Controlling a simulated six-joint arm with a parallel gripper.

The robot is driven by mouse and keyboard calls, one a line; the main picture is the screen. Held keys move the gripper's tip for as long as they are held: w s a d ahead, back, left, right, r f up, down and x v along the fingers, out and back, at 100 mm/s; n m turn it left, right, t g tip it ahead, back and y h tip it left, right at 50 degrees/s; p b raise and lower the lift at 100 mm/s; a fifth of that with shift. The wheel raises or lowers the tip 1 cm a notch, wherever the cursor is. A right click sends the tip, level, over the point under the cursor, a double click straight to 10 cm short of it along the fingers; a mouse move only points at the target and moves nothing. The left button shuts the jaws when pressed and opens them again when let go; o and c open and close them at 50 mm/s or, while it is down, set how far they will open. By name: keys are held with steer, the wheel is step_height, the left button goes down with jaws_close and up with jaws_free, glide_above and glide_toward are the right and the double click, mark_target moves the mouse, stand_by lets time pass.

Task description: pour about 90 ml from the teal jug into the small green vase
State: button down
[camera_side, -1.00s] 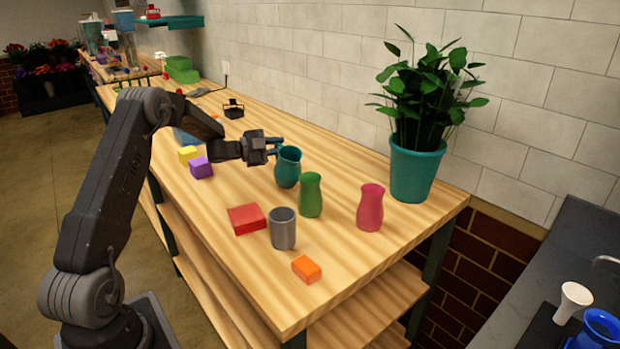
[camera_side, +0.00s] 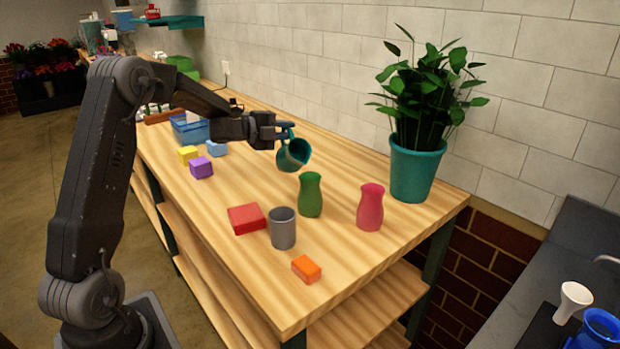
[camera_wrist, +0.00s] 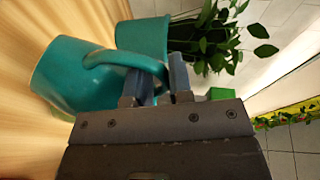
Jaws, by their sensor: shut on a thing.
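The teal jug (camera_side: 291,157) is held in the air over the table, tilted with its mouth towards the right in the side view. My gripper (camera_side: 284,134) is shut on its handle. In the wrist view, the jug's body (camera_wrist: 75,85) lies left of my gripper's fingers (camera_wrist: 163,78), with the handle reaching between them. The small green vase (camera_side: 310,196) stands upright on the table, in front of and slightly right of the jug in the side view, apart from it. No stream shows, and I cannot see the liquid level in either.
A pink vase (camera_side: 370,208), a grey cup (camera_side: 282,229), and red (camera_side: 246,219) and orange (camera_side: 306,269) blocks stand near the green vase. A potted plant (camera_side: 415,172) stands behind at right, near the wall. A blue bin (camera_side: 190,130) and small blocks lie to the left.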

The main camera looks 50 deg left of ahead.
steer(key=shift+d+r+m, duration=0.2)
steer(key=shift+r+m, duration=0.1)
steer(key=shift+r, duration=0.05)
steer(key=shift+s+d+r+m+y, duration=0.15)
steer(key=shift+d+r+m+y, duration=0.15)
steer(key=shift+d+r+m, duration=0.7)
stand_by(0.8)
steer(key=shift+d+r+m+y, duration=0.3)
steer(key=shift+d+r+m, duration=0.15)
steer(key=shift+m, duration=0.35)
stand_by(1.2)
steer(key=shift+s+d+f+m+p, duration=0.15)
steer(key=shift+d+m+p, duration=0.1)
steer(key=shift+d, duration=0.2)
steer(key=shift+d+f+m+p, duration=0.15)
steer(key=shift+d+m, duration=0.1)
steer(key=shift+d, duration=0.15)
stand_by(0.3)
steer(key=a+n, duration=0.1)
steer(key=a+f+n, duration=0.1)
steer(key=a, duration=0.1)
steer(key=a+n, duration=0.1)
steer(key=n, duration=0.1)
steer(key=shift+w+a+f+h, duration=0.15)
steer(key=shift+w+f+h, duration=0.1)
steer(key=shift+f+h, duration=0.15)
steer(key=shift+w+a+f+n+h, duration=0.1)
steer(key=shift+a+f+n+h, duration=0.2)
steer(key=shift+a+f+n, duration=0.6)
